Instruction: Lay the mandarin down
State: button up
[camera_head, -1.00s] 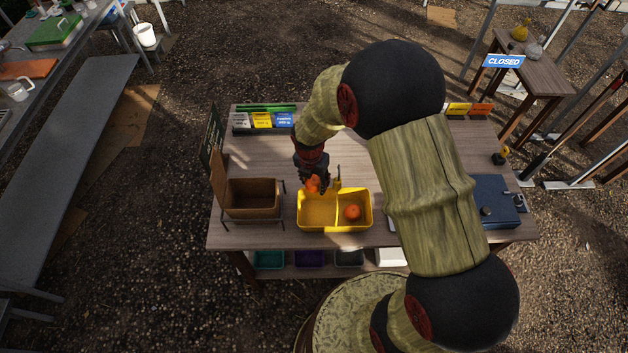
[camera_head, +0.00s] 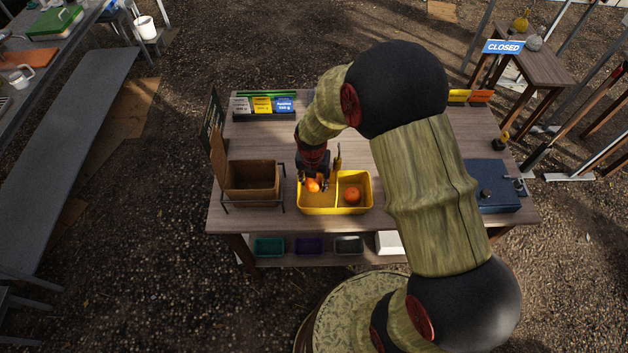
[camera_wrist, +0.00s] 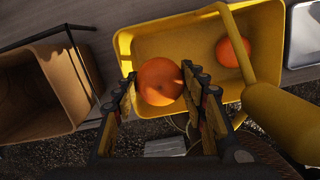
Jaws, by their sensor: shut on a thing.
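In the wrist view my gripper (camera_wrist: 160,84) is shut on an orange mandarin (camera_wrist: 158,80), which sits between the two fingertips. The held mandarin (camera_head: 312,185) is partly hidden by the fingers in the head view. I cannot tell whether it touches the compartment floor.
A brown open box (camera_head: 253,196) stands left of the tray. A blue box (camera_head: 490,200) is at the right.

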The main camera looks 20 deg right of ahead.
jog(key=b, duration=0.3)
send_over(314, 198)
jog(key=shift+s+f, duration=0.15)
jog(key=shift+f, duration=3.2)
jog(key=shift+f, duration=0.95)
jog(key=o, duration=1.2)
jog(key=shift+o, duration=0.8)
jog(key=shift+r, duration=0.1)
jog(key=shift+r+p, duration=5.95)
jog(key=shift+r, duration=0.45)
